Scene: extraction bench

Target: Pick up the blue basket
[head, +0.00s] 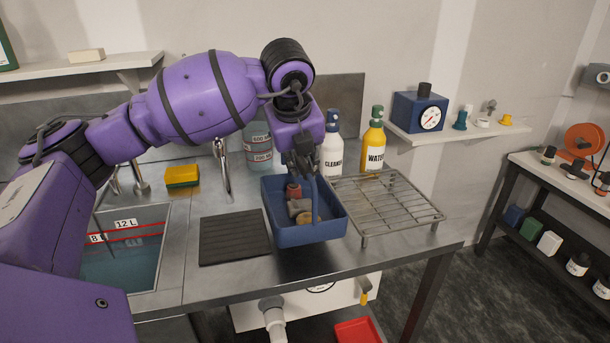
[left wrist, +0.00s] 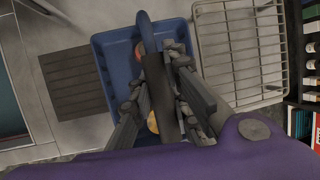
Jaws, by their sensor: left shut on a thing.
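The blue basket (head: 309,235) is at the middle of the steel bench in the head view, between the dark ribbed mat and the wire rack. It has an upright blue handle and holds several small items, among them a red one and a tan one. My left gripper (head: 303,172) points down over the basket and is shut on its handle. In the left wrist view the gripper (left wrist: 163,90) straddles the handle, with the blue basket (left wrist: 101,62) below. I cannot tell whether the basket touches the bench. My right gripper is not in view.
A wire rack (head: 388,207) stands right of the basket, a ribbed mat (head: 235,237) left of it. Behind are a cleaner bottle (head: 332,155), a yellow water bottle (head: 374,150) and a clear container (head: 258,150). A sink (head: 125,245) with water and a yellow sponge (head: 182,175) are further left.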

